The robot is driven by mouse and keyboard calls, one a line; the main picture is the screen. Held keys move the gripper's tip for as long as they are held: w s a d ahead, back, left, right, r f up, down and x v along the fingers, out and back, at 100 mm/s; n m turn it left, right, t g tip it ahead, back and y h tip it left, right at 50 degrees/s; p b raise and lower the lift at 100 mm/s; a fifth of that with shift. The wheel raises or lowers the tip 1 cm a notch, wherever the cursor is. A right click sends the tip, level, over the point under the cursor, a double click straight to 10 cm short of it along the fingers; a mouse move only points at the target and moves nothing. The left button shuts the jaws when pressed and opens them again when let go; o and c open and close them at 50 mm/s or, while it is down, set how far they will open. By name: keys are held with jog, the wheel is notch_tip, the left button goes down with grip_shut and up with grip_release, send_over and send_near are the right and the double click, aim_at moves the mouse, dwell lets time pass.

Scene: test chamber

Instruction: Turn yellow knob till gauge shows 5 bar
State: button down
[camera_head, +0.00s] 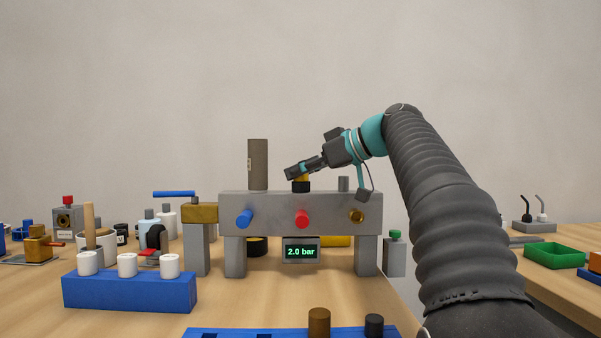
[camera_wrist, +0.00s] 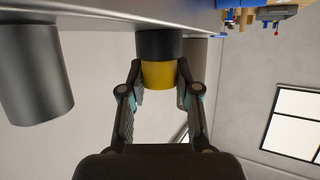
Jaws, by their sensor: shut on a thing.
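The yellow knob (camera_head: 301,178) stands on a dark collar on top of the grey block (camera_head: 330,201). It also shows in the wrist view (camera_wrist: 158,75) below its black collar (camera_wrist: 158,45). My gripper (camera_head: 298,172) comes in from the upper right and is shut on the yellow knob, with one finger on each side of it (camera_wrist: 157,82). In the head view its fingers hide part of the knob. The gauge (camera_head: 301,252) is a small dark display under the block and reads 2.0 bar in green.
A tall grey-brown cylinder (camera_head: 258,165) stands left of the knob and a short grey post (camera_head: 343,184) right of it. Blue (camera_head: 244,219), red (camera_head: 302,219) and brass (camera_head: 356,216) knobs stick out of the block's front. A blue rack (camera_head: 130,293) stands at front left.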

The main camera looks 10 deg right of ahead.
jog(key=m+t+h+b, duration=0.2)
jog(key=m, duration=0.1)
jog(key=shift+s+a+t+h, duration=0.1)
jog(key=shift+a+t+h, duration=0.05)
jog(key=shift+t+h, duration=0.2)
jog(key=m+t+h, duration=0.1)
jog(key=m+h, duration=0.3)
jog(key=shift+r+t+h+p, duration=0.15)
jog(key=shift+t+h+p, duration=0.1)
jog(key=shift+t+p, duration=0.1)
jog(key=m+h+p, duration=0.1)
jog(key=m+h, duration=0.4)
jog(key=h, duration=0.1)
jog(key=shift+a+m, duration=0.1)
jog(key=shift+m, duration=0.2)
jog(key=shift+m+g+h+p, duration=0.35)
jog(key=shift+m+g+h, duration=0.95)
jog(key=shift+m+h, duration=1.05)
jog(key=shift+g+h, duration=0.3)
jog(key=shift+h, duration=0.05)
jog(key=shift+f, duration=0.2)
jog(key=c, duration=0.8)
grip_release()
